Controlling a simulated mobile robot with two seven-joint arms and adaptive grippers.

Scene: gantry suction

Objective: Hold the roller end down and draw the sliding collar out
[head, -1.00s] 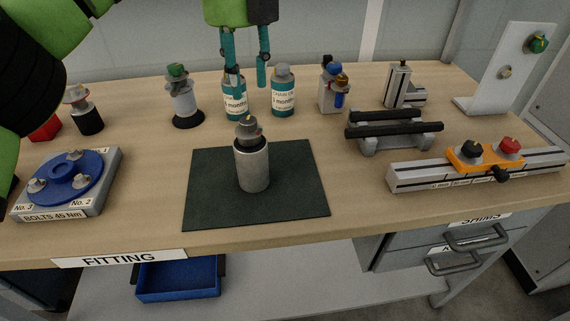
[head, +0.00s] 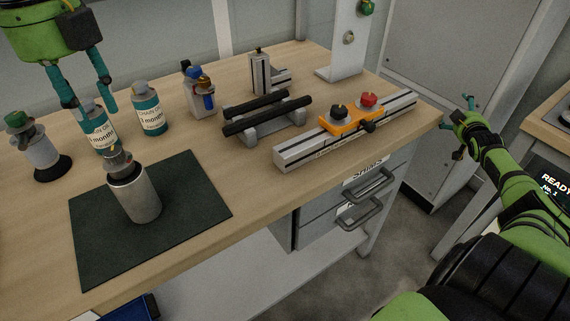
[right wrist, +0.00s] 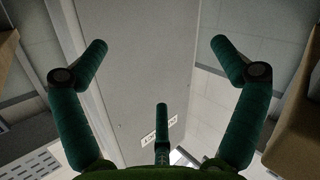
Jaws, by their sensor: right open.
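A silver cylinder (head: 136,194) stands upright on a dark mat (head: 198,216). It has a dark ring near its top and a small grey fitting (head: 119,161) with a reddish part above it. I cannot tell for certain which part is the roller end or the sliding collar. My left gripper (head: 97,95) hangs above and behind the cylinder, in front of a teal bottle, its fingers apart and empty. My right gripper (head: 458,126) is beyond the bench's right end, far from the cylinder. The right wrist view shows its three fingers (right wrist: 159,72) spread with nothing between them.
Two teal-labelled bottles (head: 150,112) and a grey piece with a green top (head: 38,150) stand behind the mat. A cradle with black bars (head: 262,114) and a rail with an orange carriage (head: 352,124) are to the right. Drawer handles (head: 365,186) stick out below.

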